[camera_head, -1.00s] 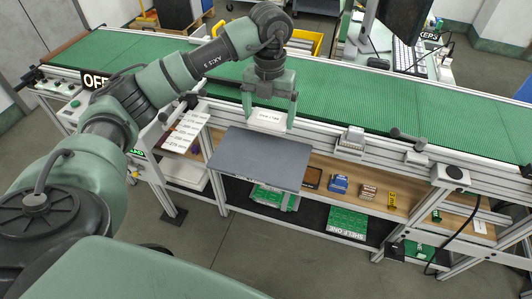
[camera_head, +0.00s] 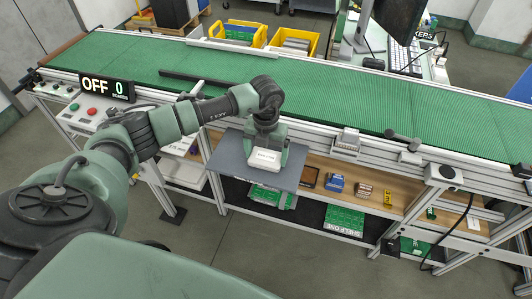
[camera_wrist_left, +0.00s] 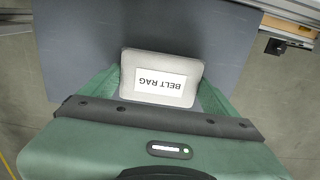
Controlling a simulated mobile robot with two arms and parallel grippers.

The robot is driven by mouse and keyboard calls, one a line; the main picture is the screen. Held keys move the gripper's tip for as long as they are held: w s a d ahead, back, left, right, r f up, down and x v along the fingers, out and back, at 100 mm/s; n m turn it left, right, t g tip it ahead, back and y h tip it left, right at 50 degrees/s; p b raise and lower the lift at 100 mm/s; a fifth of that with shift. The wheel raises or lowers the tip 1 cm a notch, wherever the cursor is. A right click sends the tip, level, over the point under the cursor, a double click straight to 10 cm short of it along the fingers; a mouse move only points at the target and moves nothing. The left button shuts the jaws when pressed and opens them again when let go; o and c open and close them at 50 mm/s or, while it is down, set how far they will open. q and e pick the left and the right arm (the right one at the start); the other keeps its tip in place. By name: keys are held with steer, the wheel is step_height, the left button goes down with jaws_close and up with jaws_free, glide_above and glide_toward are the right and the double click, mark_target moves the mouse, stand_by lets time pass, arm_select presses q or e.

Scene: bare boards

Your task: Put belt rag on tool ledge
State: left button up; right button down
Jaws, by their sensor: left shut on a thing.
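The belt rag (camera_head: 264,159) is a pale grey, flat block with a white label; in the left wrist view the label on the belt rag (camera_wrist_left: 160,80) reads BELT RAG. My left gripper (camera_head: 265,155) is shut on it, with one green finger on each side; the fingers also show in the left wrist view (camera_wrist_left: 158,92). The rag is over the grey ledge (camera_head: 226,165) on the conveyor's near side. I cannot tell whether it touches the ledge. The ledge surface (camera_wrist_left: 75,50) around it looks bare. My right gripper is not in view.
A green conveyor belt (camera_head: 340,90) runs behind the ledge. A lower wooden shelf holds a blue box (camera_head: 335,183) and other small items. A sign reading OFF (camera_head: 107,89) stands at the left. A grey frame rail borders the ledge's back.

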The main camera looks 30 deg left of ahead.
mark_target(266, 157)
arm_select(q)
steer(key=shift+f, duration=0.2)
steer(key=o, duration=0.9)
steer(key=shift+r, duration=0.5)
step_height(266, 157, up, 12)
steer(key=shift+f+b, duration=0.25)
steer(key=shift+b, duration=0.95)
